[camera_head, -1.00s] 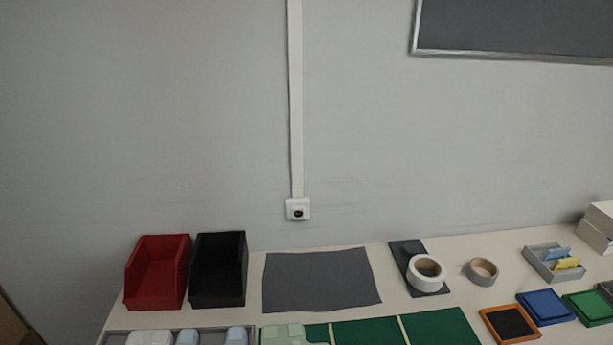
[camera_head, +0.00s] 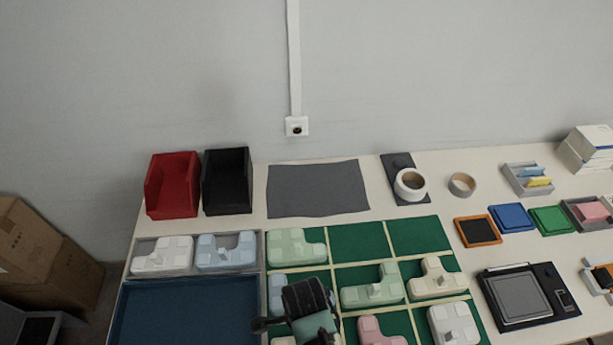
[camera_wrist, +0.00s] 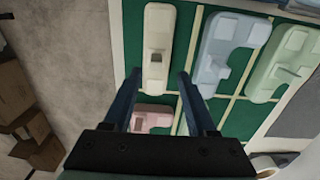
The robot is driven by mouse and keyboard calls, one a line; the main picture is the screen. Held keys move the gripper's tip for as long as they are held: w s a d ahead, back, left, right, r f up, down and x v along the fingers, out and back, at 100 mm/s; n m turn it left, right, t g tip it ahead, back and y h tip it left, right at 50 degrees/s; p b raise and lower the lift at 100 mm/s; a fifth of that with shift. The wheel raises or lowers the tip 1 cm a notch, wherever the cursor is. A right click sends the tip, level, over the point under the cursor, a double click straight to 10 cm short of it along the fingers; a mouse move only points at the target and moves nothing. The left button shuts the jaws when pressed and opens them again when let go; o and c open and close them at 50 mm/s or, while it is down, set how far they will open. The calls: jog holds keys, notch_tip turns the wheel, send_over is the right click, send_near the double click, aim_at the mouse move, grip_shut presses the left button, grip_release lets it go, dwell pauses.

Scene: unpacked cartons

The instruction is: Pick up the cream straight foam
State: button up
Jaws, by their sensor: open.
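The cream straight foam (camera_wrist: 157,45) is a long bar with a small dark-topped block on it. It lies in a green compartment in the wrist view. My gripper (camera_wrist: 158,78) is open and empty, with its two fingers pointing toward the bar. The bar's near end lies around the gap between the fingertips; I cannot tell the height between them. In the head view my gripper (camera_head: 300,305) is over the left column of the green grid tray (camera_head: 419,237). A cream edge (camera_head: 283,341) shows below it, mostly hidden.
A blue foam (camera_wrist: 225,45) and a green foam (camera_wrist: 287,65) lie to the right, a pink foam (camera_wrist: 152,117) below. A blue tray (camera_head: 185,310) adjoins the grid on the left. Red (camera_head: 172,185) and black (camera_head: 227,180) bins stand behind. The grey mat (camera_head: 318,188) is bare.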

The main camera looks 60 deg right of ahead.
jog(key=shift+s+a+f+p, duration=0.15)
jog(key=shift+f+p, duration=0.1)
jog(key=shift+f, duration=1.25)
jog(key=shift+s+f+p, duration=0.15)
jog(key=shift+f+p, duration=0.05)
jog(key=shift+f, duration=1.25)
grip_shut()
